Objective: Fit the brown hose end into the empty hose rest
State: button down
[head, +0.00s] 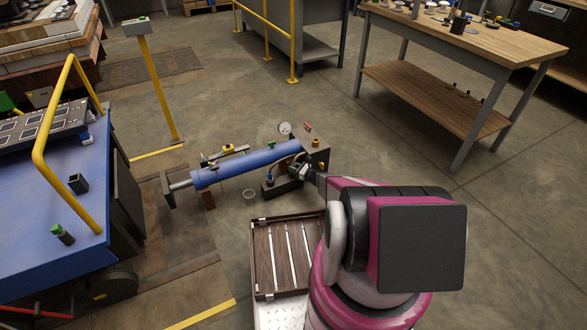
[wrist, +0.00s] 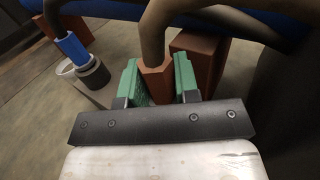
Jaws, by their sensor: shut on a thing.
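The brown hose end (wrist: 156,82) is an orange-brown angular piece at the end of a brownish hose (wrist: 154,30). My gripper (wrist: 158,78) is shut on it, with a green pad on each side. In the head view my gripper (head: 300,170) is by the right end of a blue cylinder, just above a low dark block (head: 284,186). A blue hose end (wrist: 71,47) sits in a dark collar (wrist: 93,72) left of my gripper in the wrist view. I cannot make out the empty hose rest; my gripper and the held end may hide it.
The long blue cylinder (head: 240,165) lies low behind my gripper. A brown block (wrist: 197,55) stands close behind the right pad. A pale ring (head: 249,194) lies on the floor. A slatted tray (head: 254,262) is in front. Open floor lies to the right.

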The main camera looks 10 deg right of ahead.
jog(key=c, duration=0.8)
grip_release()
jog(key=shift+s+f, duration=0.3)
jog(key=shift+f, duration=0.15)
jog(key=shift+y, duration=0.3)
jog(key=s+r, duration=0.2)
jog(key=r, duration=0.9)
jog(key=s+r, duration=0.2)
jog(key=r, duration=1)
jog(key=s+d+r, duration=0.1)
jog(key=s+r, duration=0.1)
jog(key=r, duration=0.9)
jog(key=shift+s+d+r, duration=0.1)
jog(key=shift+s+r, duration=0.1)
jog(key=shift+r, duration=0.2)
jog(key=shift+s, duration=0.1)
